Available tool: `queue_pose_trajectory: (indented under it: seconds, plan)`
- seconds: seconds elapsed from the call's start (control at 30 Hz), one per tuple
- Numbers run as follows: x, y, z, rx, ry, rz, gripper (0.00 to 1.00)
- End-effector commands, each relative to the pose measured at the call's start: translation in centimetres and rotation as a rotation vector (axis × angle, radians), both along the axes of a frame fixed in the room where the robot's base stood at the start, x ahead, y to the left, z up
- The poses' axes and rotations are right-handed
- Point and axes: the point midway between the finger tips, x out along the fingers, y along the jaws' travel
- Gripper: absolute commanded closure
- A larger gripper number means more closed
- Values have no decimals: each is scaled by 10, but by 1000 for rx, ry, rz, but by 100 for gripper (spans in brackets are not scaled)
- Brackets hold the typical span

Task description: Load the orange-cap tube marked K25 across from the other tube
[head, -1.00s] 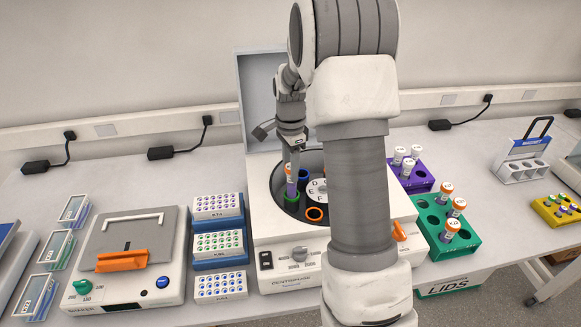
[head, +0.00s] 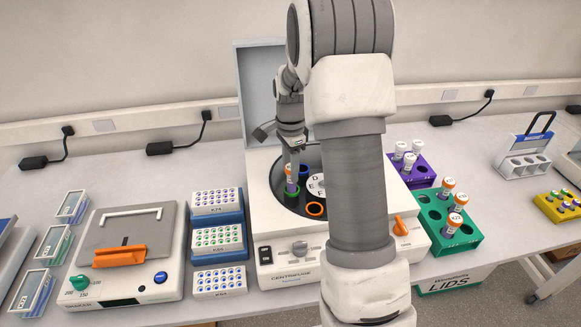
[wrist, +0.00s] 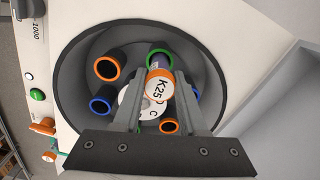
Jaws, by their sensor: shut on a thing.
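My gripper (wrist: 160,92) is shut on the K25 tube (wrist: 160,86), whose orange cap has a white top marked K25. In the head view my gripper (head: 291,160) points down into the open centrifuge (head: 290,247). The tube is roughly upright there, its purple lower part (head: 291,181) at the green-ringed rotor slot (head: 291,190); I cannot tell how deep it is. The white rotor hub (head: 316,184) carries letters. In the wrist view, an orange-ringed slot (wrist: 107,68) and a blue-ringed slot (wrist: 102,105) look empty. I cannot make out another tube in the rotor.
The raised centrifuge lid (head: 258,95) stands behind my gripper. A green rack (head: 462,238) with several orange-cap tubes and a purple rack (head: 424,176) with white-cap tubes are at the right. Small-vial racks (head: 218,240) stand close at the left.

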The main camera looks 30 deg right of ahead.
Motion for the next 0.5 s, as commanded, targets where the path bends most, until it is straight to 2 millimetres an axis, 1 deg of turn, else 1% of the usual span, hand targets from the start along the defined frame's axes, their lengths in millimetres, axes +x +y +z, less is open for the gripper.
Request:
queue_pose_trajectory:
  seconds: [0.03,0.5]
  plan:
    - [0,0,-4,0,0,0,100]
    - [0,0,-22,0,1,1,100]
